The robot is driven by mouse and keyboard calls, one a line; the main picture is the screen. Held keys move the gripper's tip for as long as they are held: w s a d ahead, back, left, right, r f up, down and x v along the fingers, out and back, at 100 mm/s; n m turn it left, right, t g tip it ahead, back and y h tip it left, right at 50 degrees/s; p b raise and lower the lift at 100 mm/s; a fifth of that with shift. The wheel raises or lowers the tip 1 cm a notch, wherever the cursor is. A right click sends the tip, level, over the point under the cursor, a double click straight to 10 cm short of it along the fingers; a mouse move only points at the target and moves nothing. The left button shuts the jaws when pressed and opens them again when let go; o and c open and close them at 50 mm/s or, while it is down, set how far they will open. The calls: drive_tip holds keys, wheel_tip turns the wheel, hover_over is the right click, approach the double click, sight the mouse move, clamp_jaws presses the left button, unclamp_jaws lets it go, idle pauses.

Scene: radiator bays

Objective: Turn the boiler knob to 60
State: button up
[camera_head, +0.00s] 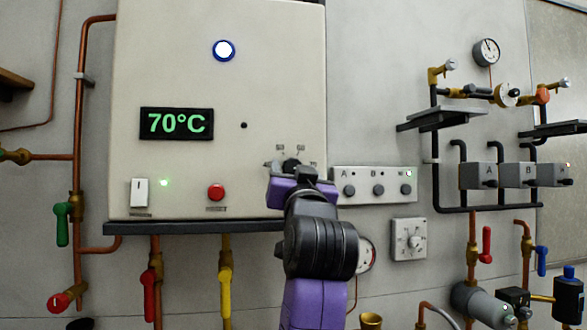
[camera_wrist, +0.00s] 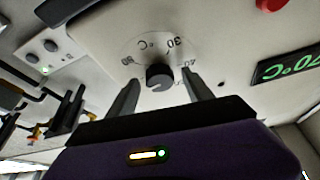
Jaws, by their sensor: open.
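The boiler (camera_head: 220,70) is a large cream box on the wall. Its green display (camera_head: 177,123) reads 70°C. The boiler knob (camera_wrist: 160,76) is small, round and dark, set in a ring of printed marks and numbers at the boiler's lower right. Its pointer direction is hard to read. My gripper (camera_head: 292,176) is in front of the knob and hides most of it in the head view. In the wrist view, my gripper (camera_wrist: 160,79) is open, with one finger on each side of the knob and visible gaps between.
A red button (camera_head: 216,192) and a white switch (camera_head: 139,192) with a lit green light are left of my gripper. A panel with several knobs (camera_head: 376,186) is close on the right. A shelf-like ledge (camera_head: 190,227) runs under the boiler, with pipes and valves below.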

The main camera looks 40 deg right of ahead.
drive_tip(key=shift+w+d, duration=0.15)
drive_tip(key=shift+w, duration=0.05)
drive_tip(key=shift+c, duration=0.2)
clamp_jaws()
drive_tip(key=shift+r, duration=0.1)
